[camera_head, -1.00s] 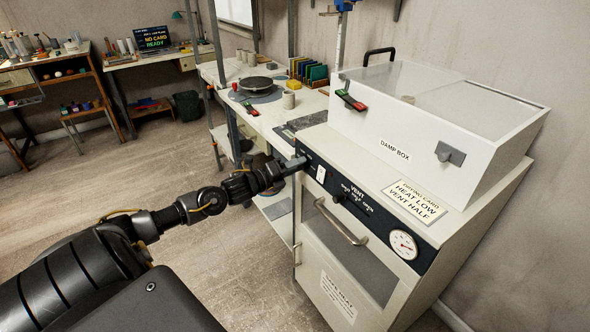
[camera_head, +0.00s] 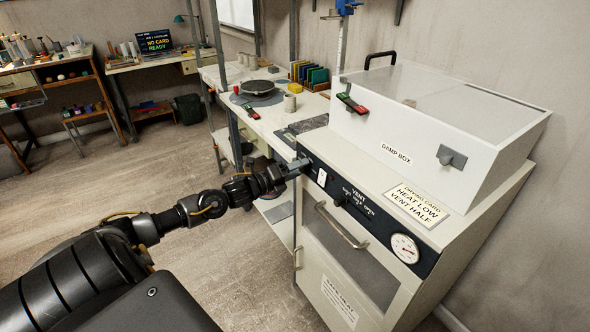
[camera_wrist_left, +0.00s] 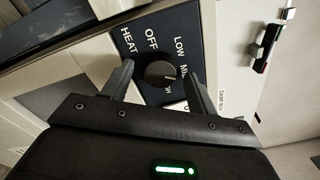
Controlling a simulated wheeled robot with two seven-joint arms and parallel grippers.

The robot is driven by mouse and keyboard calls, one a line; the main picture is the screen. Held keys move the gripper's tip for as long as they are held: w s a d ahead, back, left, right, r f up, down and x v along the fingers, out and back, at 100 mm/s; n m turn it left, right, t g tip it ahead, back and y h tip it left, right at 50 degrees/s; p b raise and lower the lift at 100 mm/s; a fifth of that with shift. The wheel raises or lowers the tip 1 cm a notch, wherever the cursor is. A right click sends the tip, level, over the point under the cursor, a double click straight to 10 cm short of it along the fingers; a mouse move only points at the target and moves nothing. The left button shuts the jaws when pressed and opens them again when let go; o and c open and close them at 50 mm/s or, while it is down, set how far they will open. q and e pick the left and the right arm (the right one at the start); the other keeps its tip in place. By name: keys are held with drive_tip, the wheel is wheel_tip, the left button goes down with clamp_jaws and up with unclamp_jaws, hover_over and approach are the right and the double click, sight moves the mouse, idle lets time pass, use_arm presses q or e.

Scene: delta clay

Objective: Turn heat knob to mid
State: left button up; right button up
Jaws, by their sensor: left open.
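The heat knob (camera_wrist_left: 158,73) is a dark round knob on a black panel in the left wrist view, with a pale pointer mark toward its lower right. OFF, LOW and a partly hidden MID label (camera_wrist_left: 183,72) are printed around it; HEAT is at the left. My left gripper (camera_wrist_left: 159,77) is open, its fingers on either side of the knob. I cannot tell whether they touch it. In the head view, my left gripper (camera_head: 299,165) is at the left end of the control panel (camera_head: 372,212) and hides the knob. My right gripper is not in view.
A white switch (camera_head: 322,178), a vent knob (camera_head: 340,199) and a dial gauge (camera_head: 404,248) share the panel. The oven handle (camera_head: 341,226) sticks out below. A damp box (camera_head: 425,125) stands on top. A card (camera_head: 416,205) reads HEAT LOW, VENT HALF. Open floor lies left.

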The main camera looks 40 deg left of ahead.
use_arm(q)
drive_tip(key=v, duration=1.1)
idle(0.5)
